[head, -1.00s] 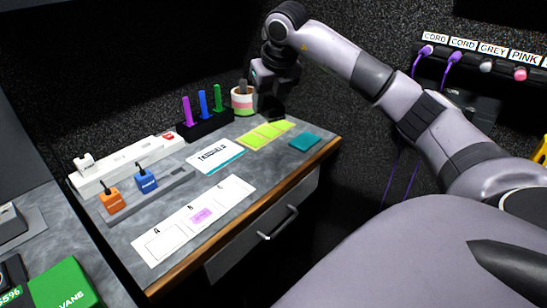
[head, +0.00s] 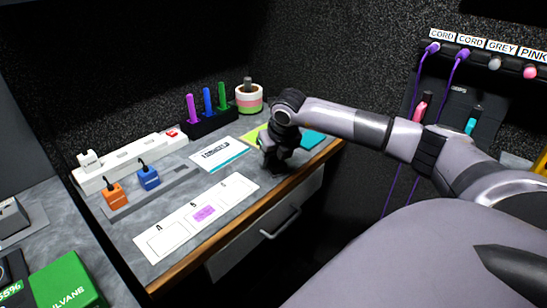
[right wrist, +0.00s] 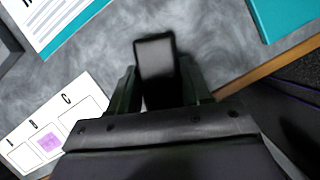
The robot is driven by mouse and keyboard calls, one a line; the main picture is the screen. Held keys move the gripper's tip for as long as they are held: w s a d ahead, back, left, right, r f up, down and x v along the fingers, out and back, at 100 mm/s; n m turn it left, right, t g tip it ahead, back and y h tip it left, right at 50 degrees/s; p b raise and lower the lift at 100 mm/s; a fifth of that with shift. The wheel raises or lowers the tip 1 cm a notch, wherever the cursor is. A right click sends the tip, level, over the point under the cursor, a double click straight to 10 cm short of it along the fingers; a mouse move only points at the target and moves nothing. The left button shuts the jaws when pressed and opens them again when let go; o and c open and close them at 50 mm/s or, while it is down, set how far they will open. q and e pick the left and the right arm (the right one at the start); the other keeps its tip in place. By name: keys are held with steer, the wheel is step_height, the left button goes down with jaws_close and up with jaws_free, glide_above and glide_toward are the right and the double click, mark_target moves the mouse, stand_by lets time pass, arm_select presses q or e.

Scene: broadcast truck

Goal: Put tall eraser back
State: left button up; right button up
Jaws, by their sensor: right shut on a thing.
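My right gripper (head: 275,168) is low over the right part of the desk, near the C end of the lettered strip. In the right wrist view the gripper (right wrist: 163,95) is shut on a dark, tall block (right wrist: 154,62), which looks like the tall eraser. The arm hides the block in the head view. The white strip (head: 172,258) has squares marked A, B and C. A purple note (head: 204,213) lies on B; A and C look bare. My left gripper is not in view.
Purple, blue and green markers (head: 207,101) stand in a black holder behind. A tape stack (head: 249,98) is beside it. A white card (head: 219,155), a yellow-green sheet (head: 249,136) and a teal pad (head: 312,140) lie near the gripper. Orange (head: 112,195) and blue (head: 148,178) blocks sit left.

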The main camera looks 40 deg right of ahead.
steer(key=shift+f, duration=0.1)
steer(key=shift+f, duration=0.15)
steer(key=o, duration=1)
steer(key=shift+r, duration=0.35)
steer(key=v, duration=1.2)
